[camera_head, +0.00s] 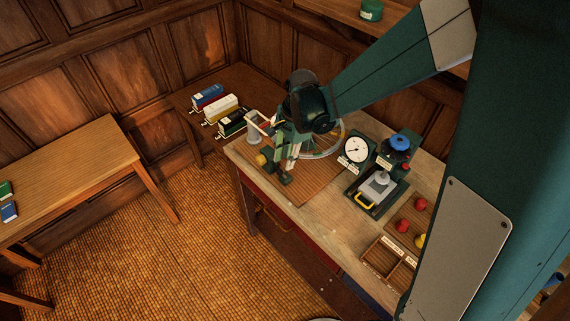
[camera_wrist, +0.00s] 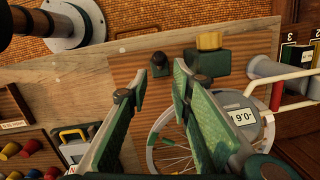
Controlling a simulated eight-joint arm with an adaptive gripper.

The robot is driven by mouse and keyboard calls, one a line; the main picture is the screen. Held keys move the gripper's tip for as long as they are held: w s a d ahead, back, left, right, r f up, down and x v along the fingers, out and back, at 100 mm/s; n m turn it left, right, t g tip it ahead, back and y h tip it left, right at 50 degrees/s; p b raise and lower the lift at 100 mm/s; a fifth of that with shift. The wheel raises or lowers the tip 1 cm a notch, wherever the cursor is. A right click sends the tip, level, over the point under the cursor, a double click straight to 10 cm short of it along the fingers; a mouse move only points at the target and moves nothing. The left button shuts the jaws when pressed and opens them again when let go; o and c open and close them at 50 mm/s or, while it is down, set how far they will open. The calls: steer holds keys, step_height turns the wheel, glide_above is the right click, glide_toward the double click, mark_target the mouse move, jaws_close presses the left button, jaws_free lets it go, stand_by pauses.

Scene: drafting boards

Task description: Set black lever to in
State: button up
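A small black knob on a post, which looks like the black lever (camera_wrist: 159,62), stands on the brown wooden board (camera_wrist: 125,68) in the wrist view. My gripper (camera_wrist: 160,80) is open, with its two green fingers pointing at the knob. The knob shows between and just past the fingertips, and I see no contact. In the head view my gripper (camera_head: 280,170) is low over the left part of the workbench, and I cannot make out the lever there. No "in" marking is readable.
A dark green block with a yellow top (camera_wrist: 209,45) stands right of the knob. A spoked wheel (camera_wrist: 175,145) with a number plate lies under the right finger. A dial gauge (camera_head: 355,150) and a press-like device (camera_head: 378,187) stand to the right on the bench (camera_head: 320,215).

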steer(key=shift+d+r, duration=0.15)
steer(key=shift+r, duration=0.7)
steer(key=shift+d+r, duration=0.1)
steer(key=shift+r, duration=0.7)
steer(key=s+d+r+n+t+b, duration=0.3)
steer(key=s+d, duration=0.6)
steer(key=d, duration=0.3)
steer(key=s+d+r+n+t+h+b, duration=0.1)
steer(key=s+d+r+n+t+b, duration=0.3)
steer(key=s+d+n+b, duration=0.3)
steer(key=shift+s+d+r+n+h, duration=0.3)
steer(key=shift+s+d+r+n, duration=0.3)
steer(key=shift+s+d, duration=1.45)
steer(key=shift+w+d+r, duration=0.1)
steer(key=shift+w+d, duration=0.35)
steer(key=shift+w, duration=0.05)
steer(key=shift+c, duration=0.5)
